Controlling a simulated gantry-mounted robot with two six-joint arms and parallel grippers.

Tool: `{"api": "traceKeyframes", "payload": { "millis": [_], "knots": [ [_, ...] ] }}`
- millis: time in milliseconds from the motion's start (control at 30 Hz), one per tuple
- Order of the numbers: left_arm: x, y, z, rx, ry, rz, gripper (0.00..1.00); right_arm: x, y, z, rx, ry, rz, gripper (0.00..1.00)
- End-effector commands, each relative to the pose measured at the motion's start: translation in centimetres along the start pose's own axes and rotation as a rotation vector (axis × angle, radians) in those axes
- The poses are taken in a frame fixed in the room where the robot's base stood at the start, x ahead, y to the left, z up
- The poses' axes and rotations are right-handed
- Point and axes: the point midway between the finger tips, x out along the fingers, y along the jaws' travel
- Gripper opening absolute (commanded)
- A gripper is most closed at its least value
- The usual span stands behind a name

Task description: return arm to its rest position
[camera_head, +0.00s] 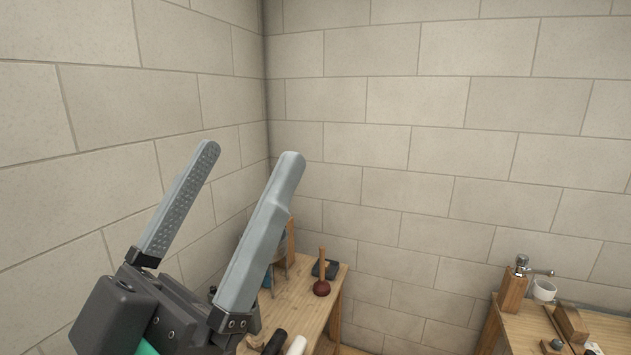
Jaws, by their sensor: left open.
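My left gripper (246,158) fills the left half of the head view, its two long grey fingers pointing up. The fingers stand wide apart with nothing between them but the tiled wall behind. The gripper is in front of the wall corner and hides part of the wooden table behind it. My right gripper is not in view.
A wooden table (298,297) at the lower middle carries a plunger (322,287) and a dark box-like item (326,269). Beige tiled walls (420,120) enclose the corner.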

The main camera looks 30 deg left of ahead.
Motion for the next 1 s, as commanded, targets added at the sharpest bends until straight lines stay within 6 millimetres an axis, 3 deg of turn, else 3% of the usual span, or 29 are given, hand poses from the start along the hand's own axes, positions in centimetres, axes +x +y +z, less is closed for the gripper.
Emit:
{"api": "traceKeyframes", "payload": {
  "millis": [300, 400, 500, 1000],
  "knots": [
    [10.3, -0.1, -9.5, 0.003, 0.001, -0.002, 0.96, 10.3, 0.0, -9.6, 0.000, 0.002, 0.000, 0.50],
    [12.8, -0.1, -11.8, 0.003, 0.001, -0.002, 0.96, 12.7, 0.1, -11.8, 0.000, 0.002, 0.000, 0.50],
    [13.7, -0.1, -12.6, 0.003, 0.001, -0.002, 0.96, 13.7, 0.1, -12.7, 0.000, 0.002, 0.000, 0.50],
    [13.2, -0.1, -12.2, 0.003, 0.000, -0.002, 0.96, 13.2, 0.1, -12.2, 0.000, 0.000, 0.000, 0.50]
  ]
}}
